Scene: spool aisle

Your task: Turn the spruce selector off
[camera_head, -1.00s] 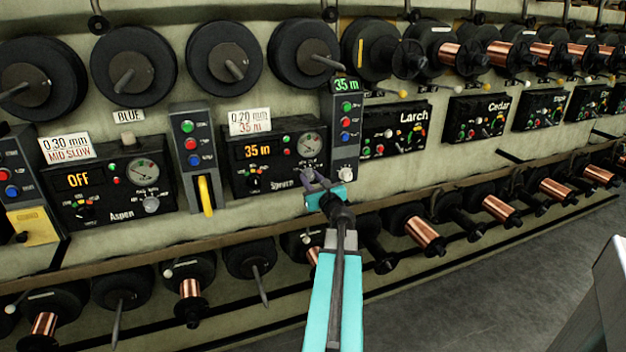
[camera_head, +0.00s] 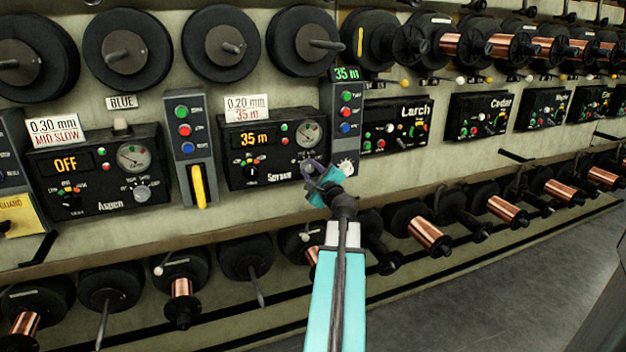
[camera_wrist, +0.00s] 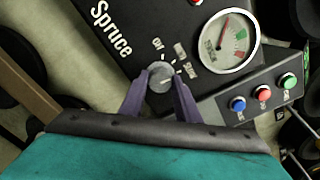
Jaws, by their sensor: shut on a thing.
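The black Spruce panel (camera_head: 232,180) has a lit amber display (camera_head: 256,140) reading 35 m and a round gauge (camera_head: 310,134). Its selector, a small grey round knob (camera_wrist: 160,76), sits below the gauge beside printed position labels in the wrist view. My gripper (camera_head: 316,172) is at the panel's lower right corner. In the wrist view my gripper's purple fingers (camera_wrist: 160,88) are shut on the selector, one on each side. The fingers hide the selector in the head view. I cannot tell clearly which position it points to.
A grey box (camera_head: 345,105) with green, red and blue buttons and a white knob stands right of the Spruce panel. The Aspen panel (camera_head: 100,205), reading OFF, is at the left. The Larch panel (camera_head: 395,140) is to the right. Spools line the shelf (camera_head: 200,240) below.

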